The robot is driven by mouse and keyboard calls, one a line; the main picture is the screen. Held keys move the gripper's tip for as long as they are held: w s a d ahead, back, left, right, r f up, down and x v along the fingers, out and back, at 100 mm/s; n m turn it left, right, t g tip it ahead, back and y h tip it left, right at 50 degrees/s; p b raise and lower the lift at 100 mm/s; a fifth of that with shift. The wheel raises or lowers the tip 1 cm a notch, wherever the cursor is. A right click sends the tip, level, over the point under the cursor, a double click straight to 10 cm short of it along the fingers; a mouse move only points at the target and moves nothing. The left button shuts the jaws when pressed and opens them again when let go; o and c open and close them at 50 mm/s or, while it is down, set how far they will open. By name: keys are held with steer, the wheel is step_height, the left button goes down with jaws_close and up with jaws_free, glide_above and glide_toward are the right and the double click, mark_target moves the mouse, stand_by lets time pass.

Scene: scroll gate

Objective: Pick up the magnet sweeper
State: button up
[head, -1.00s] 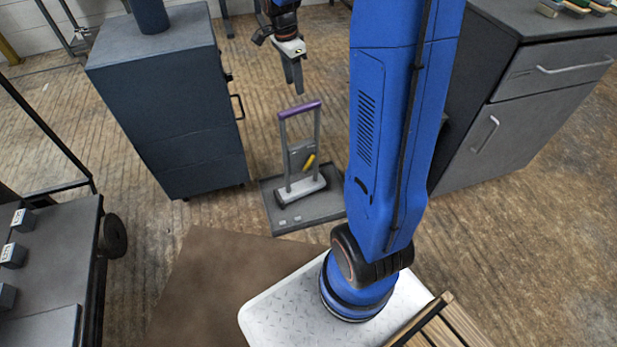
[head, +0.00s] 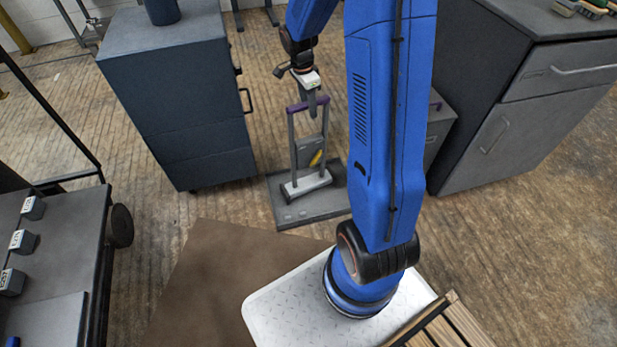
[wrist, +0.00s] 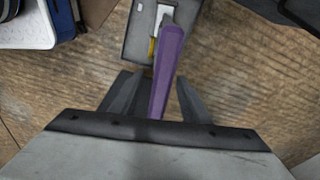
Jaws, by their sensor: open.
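The magnet sweeper (head: 309,165) stands upright on a grey base plate (head: 330,204) on the floor. It has two grey uprights, a purple handle bar across the top and a yellow part low down. My gripper (head: 312,108) is at the handle, pointing down. In the wrist view, the purple handle (wrist: 168,75) runs between the two open fingers of my gripper (wrist: 150,95), with a gap to each side. The far finger and the exact depth of the handle between the fingers are hard to tell in the head view.
A dark blue cabinet (head: 185,110) stands left of the sweeper, and a grey cabinet (head: 530,110) stands at the right. A dark cart (head: 60,240) with small labelled blocks is at the left. A brown mat (head: 220,280) lies in front.

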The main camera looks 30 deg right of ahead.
steer(key=shift+d+f, duration=0.15)
steer(key=shift+f, duration=1.1)
steer(key=shift+d+f, duration=0.15)
steer(key=shift+f, duration=1.05)
steer(key=shift+f, duration=0.25)
steer(key=shift+w, duration=0.1)
jaws_close()
